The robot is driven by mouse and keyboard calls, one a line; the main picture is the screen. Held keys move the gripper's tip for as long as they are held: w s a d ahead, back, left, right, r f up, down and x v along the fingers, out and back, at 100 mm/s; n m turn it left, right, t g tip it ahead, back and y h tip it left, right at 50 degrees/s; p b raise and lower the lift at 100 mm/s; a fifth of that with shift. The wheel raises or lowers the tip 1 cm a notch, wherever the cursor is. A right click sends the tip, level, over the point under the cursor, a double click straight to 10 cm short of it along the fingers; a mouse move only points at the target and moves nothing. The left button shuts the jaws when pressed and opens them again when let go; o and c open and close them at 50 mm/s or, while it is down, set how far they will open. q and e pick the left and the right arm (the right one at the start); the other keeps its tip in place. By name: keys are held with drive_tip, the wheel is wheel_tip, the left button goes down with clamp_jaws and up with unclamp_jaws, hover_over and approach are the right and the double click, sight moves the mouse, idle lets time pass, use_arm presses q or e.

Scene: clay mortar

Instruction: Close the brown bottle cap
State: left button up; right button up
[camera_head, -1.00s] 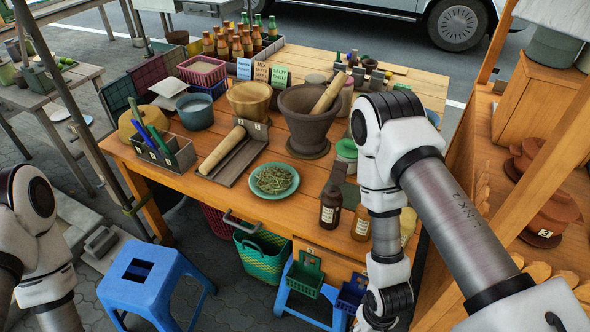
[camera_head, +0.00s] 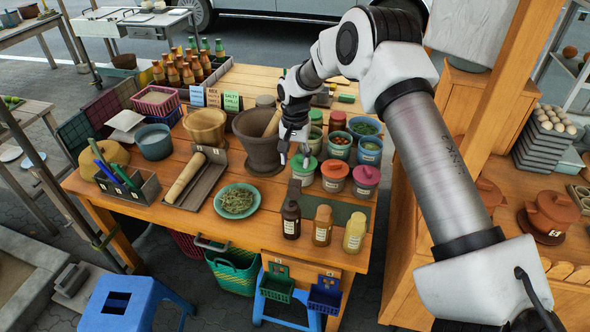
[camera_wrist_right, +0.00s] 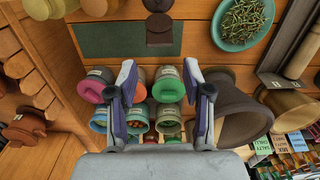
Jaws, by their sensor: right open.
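A dark brown bottle (camera_head: 291,222) stands at the table's front edge, left of an amber and a pale yellow bottle. Right behind it is a small dark brown block (camera_head: 294,190) with a rounded top, which may be the cap on a stand. In the right wrist view the block (camera_wrist_right: 160,30) shows near the top with a round piece on it; the brown bottle (camera_wrist_right: 158,4) is cut off at the edge. My right gripper (camera_head: 294,152) is open and empty, pointing down above the green-lidded jar, behind the block. My left gripper is out of view.
A stone mortar (camera_head: 260,145) with a pestle is close to the left of my right gripper. A plate of herbs (camera_head: 237,201) lies front left. A dark green mat (camera_head: 345,211) is partly bare.

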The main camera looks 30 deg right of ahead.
sight(295, 189)
drive_tip(key=shift+d+f, duration=0.1)
drive_tip(key=shift+d, duration=0.05)
wheel_tip(295, 189, down, 7)
drive_tip(key=p, duration=0.2)
drive_tip(key=shift+w+p, duration=0.1)
drive_tip(key=shift+p, duration=0.3)
drive_tip(key=shift+f, duration=0.2)
clamp_jaws()
